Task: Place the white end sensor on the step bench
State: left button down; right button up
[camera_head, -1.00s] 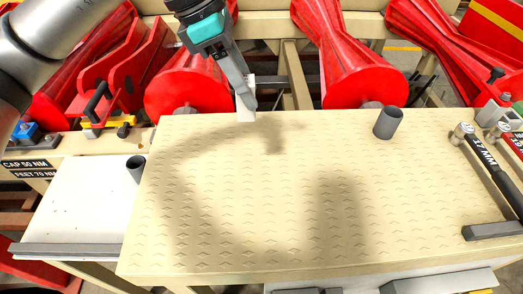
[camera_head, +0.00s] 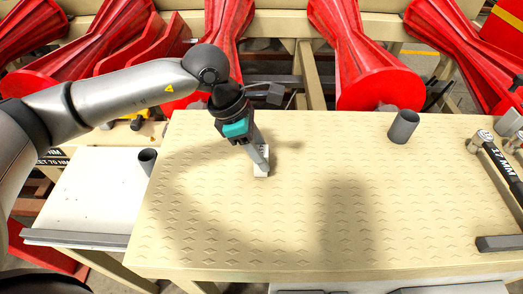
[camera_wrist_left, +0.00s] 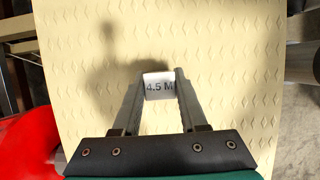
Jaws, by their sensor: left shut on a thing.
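The white end sensor (camera_head: 261,165) is a small white block at the tips of my left gripper (camera_head: 262,160), over the left back part of the step bench (camera_head: 300,220). In the left wrist view the sensor (camera_wrist_left: 158,86) shows a "4.5 M" label between the two fingers of my left gripper (camera_wrist_left: 160,85), which are shut on it. The bench is a cream plate with a raised tread pattern. I cannot tell whether the sensor touches the plate. My right gripper is not in view.
A torque wrench (camera_head: 497,160) and a dark bar (camera_head: 500,243) lie at the right edge. Another grey cup (camera_head: 147,161) stands by a lower white shelf (camera_head: 85,200). Red rollers (camera_head: 375,80) stand behind. The bench middle is clear.

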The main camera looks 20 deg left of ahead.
pick_arm(q)
jog(key=shift+f, duration=0.2)
jog(key=shift+c, duration=2.2)
grip_release()
jog(key=shift+r, duration=0.15)
jog(key=shift+r, duration=0.25)
jog(key=v, duration=1.1)
jog(key=shift+a+r, duration=0.25)
jog(key=shift+s+r, duration=0.1)
